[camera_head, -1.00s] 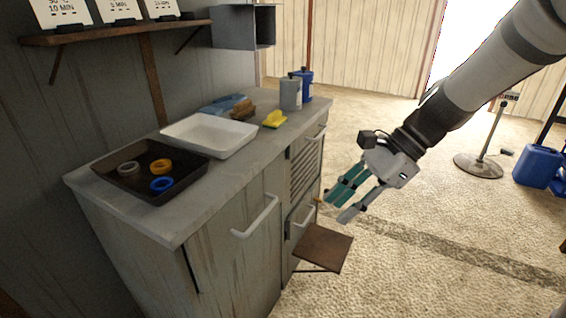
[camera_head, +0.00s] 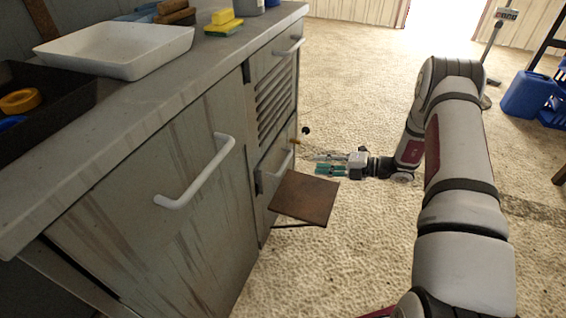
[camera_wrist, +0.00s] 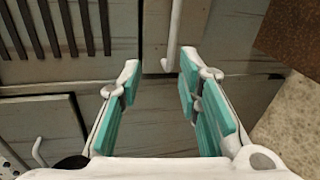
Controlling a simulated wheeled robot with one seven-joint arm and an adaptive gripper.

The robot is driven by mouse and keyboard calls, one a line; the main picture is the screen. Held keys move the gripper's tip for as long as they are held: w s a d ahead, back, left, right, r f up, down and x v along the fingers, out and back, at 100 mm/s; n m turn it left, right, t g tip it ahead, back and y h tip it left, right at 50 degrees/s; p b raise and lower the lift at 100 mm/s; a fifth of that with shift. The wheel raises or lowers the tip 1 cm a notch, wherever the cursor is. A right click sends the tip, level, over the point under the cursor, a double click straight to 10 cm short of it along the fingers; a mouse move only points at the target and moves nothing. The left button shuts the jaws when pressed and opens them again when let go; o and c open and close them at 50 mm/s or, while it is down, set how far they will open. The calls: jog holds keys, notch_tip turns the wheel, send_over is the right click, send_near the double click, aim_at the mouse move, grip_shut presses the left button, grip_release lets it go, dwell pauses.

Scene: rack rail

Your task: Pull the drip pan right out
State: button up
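No part is labelled as the drip pan. A low front panel (camera_head: 272,170) under the slatted grille carries a pale bar handle (camera_head: 282,176); I cannot tell whether it is the drip pan's front. My gripper (camera_head: 318,164) is to the right of this handle, apart from it, pointing at the cabinet. Its teal-padded fingers are open and empty. In the wrist view a pale handle (camera_wrist: 173,40) shows beyond and between the fingertips (camera_wrist: 160,70), against a closed grey front.
A brown square shelf (camera_head: 304,198) juts out just below and left of my gripper. The grille (camera_head: 274,97) is above. A larger door handle (camera_head: 196,172) is nearer. The counter holds a white tray (camera_head: 118,66) and a dark tray (camera_head: 70,102).

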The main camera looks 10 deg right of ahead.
aim_at(286, 161)
jog(key=shift+m+t, duration=0.3)
jog(key=shift+m, duration=0.3)
jog(key=b+x, duration=0.1)
jog(key=x, duration=0.3)
jog(key=f+b+x, duration=0.1)
jog(key=b+x, duration=0.1)
jog(key=x, duration=0.3)
jog(key=d+f+b+x, duration=0.1)
jog(key=x, duration=0.4)
jog(key=shift+w+f+b, duration=0.25)
jog(key=shift+w+b, duration=0.15)
grip_shut()
jog(key=shift+d, duration=0.1)
